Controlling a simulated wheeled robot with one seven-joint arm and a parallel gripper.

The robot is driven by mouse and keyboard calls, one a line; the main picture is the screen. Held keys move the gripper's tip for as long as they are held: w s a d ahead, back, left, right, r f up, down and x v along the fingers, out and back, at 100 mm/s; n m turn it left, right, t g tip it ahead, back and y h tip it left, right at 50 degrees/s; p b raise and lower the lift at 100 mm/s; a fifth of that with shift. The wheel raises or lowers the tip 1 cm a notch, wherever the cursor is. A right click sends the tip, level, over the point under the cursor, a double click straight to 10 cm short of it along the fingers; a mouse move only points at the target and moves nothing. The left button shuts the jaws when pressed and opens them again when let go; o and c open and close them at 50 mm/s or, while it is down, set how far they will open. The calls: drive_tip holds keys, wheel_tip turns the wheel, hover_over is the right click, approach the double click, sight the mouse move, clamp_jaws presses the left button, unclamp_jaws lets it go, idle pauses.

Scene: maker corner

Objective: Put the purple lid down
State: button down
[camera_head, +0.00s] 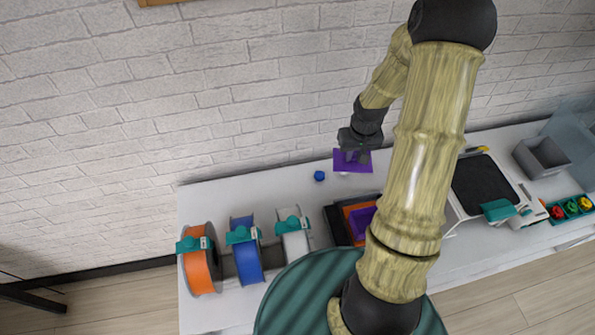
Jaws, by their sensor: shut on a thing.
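The purple lid (341,160) is a flat purple piece near the back edge of the white table, close to the brick wall. My gripper (355,158) is over it and shut on it; the fingers hide part of the lid. I cannot tell whether the lid touches the table or hangs above it. A purple box (362,222) sits lower in the picture on an orange and black holder, partly hidden by my arm.
A blue ball (319,175) lies left of the lid. Orange (197,272), blue (247,263) and white (294,240) spools stand at left. A black-bedded machine (483,185), a grey bin (543,157) and a teal tray (570,207) are at right. White table (225,198) is bare at back left.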

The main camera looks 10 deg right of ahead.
drive_tip(key=shift+w, duration=0.15)
drive_tip(key=shift+d, duration=0.1)
drive_tip(key=shift+s, duration=0.2)
drive_tip(key=w+a+f+n+b, duration=0.1)
drive_tip(key=w+a+f+b, duration=0.1)
drive_tip(key=w+a, duration=0.3)
drive_tip(key=w+a+f+n+b, duration=0.2)
drive_tip(key=w+a+f, duration=0.2)
drive_tip(key=a, duration=0.4)
drive_tip(key=shift+w+a+f, duration=0.25)
drive_tip(key=shift+w+a, duration=0.15)
drive_tip(key=shift+w, duration=0.1)
drive_tip(key=shift+s+f, duration=0.1)
